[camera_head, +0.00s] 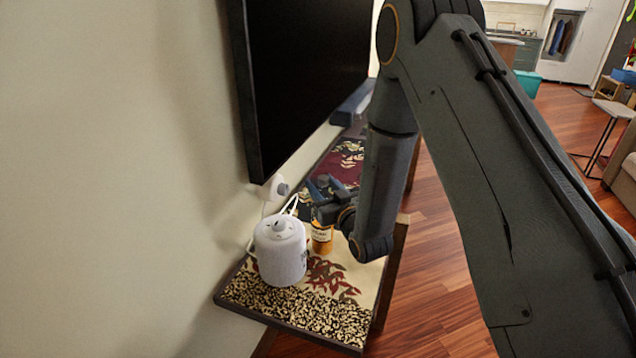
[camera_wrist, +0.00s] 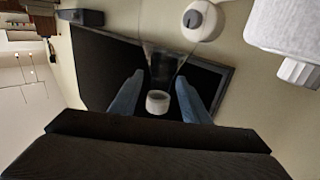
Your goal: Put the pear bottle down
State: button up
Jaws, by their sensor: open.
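The pear bottle (camera_head: 321,240), amber with a dark label, stands upright on the patterned runner of the low bench, right of the white canister. My gripper (camera_head: 322,190) is at its upper end and hides its top. In the wrist view my gripper (camera_wrist: 157,98) has its two blue-grey fingers spread apart. A small white ring-like piece with a dark see-through shape beyond it shows between them, apart from both fingers. It may be the bottle's top; I cannot tell for sure.
The white canister (camera_head: 280,250) stands close left of the bottle. A white round device (camera_head: 274,187) is by the wall. A large black screen (camera_head: 305,80) hangs above. The bench (camera_head: 340,312) has free room at its front end.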

jog(key=s+d+f+m+g+h+b, duration=0.25)
jog(key=s+d+g+h, duration=0.45)
jog(key=s+d, duration=0.65)
jog(key=s+d+r+m+g, duration=0.1)
jog(key=s+d+g, duration=0.2)
jog(key=s, duration=0.6)
jog(key=s+d+r+m+g, duration=0.1)
jog(key=s+d+g, duration=0.2)
jog(key=s, duration=0.7)
jog(key=g, duration=0.2)
jog(key=shift+s+r+g+h+p, duration=0.25)
jog(key=shift+s+g+h+p, duration=0.05)
jog(key=shift+p, duration=0.05)
jog(key=shift+m, duration=0.25)
